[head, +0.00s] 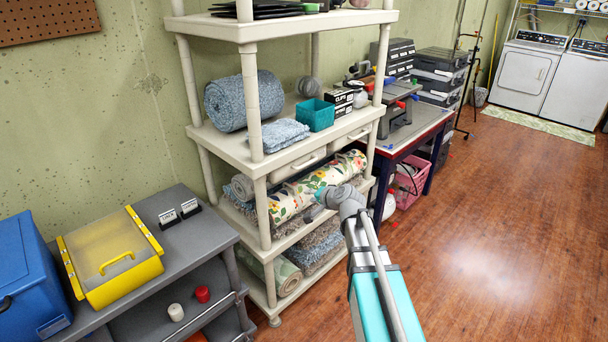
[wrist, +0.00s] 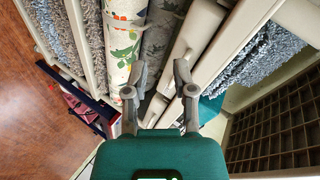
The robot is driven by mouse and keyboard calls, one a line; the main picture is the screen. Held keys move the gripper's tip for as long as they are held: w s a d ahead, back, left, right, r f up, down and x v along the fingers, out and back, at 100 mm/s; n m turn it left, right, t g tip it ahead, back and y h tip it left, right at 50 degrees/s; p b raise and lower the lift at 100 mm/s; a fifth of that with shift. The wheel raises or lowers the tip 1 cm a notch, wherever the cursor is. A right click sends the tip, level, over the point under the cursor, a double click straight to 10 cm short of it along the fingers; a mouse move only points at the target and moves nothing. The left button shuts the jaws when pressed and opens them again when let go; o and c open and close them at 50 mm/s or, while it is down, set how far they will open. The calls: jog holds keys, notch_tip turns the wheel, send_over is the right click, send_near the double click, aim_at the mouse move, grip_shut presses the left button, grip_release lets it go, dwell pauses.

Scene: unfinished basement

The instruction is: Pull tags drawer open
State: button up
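Two cream drawer fronts sit under the middle shelf of the white shelving unit, a left one (head: 300,163) and a right one (head: 356,134), each with a bar handle. I cannot read any label that tells which is the tags drawer. In the wrist view a cream drawer front (wrist: 198,35) shows just beyond my fingers, with part of its handle. My gripper (wrist: 160,88) is open and empty, its fingers apart. In the head view my arm's end reaches to the front of the shelf, beside the floral roll (head: 295,203) and below the drawers; the fingertips are hard to make out.
A teal bin (head: 316,115), a blue-grey rolled rug (head: 232,101) and small boxes stand on the shelf above the drawers. Rolled and folded rugs fill the lower shelves. A grey cart (head: 190,245) stands at left. The wooden floor at right is clear.

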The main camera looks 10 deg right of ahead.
aim_at(308, 164)
jog(key=w+d+r+m+t+h+b, duration=0.2)
jog(key=w+d+m+t, duration=0.2)
jog(key=w+d+m, duration=0.1)
jog(key=shift+w+d+m+t, duration=0.2)
jog(key=shift+w+m+t, duration=0.3)
jog(key=shift+w, duration=0.65)
jog(key=shift+w+b, duration=0.1)
jog(key=shift+b, duration=0.2)
jog(key=b+x, duration=0.2)
jog(key=x, duration=1.1)
jog(key=shift+w+a+f, duration=0.15)
jog(key=shift+w+f, duration=0.1)
jog(key=shift+c, duration=0.2)
grip_shut()
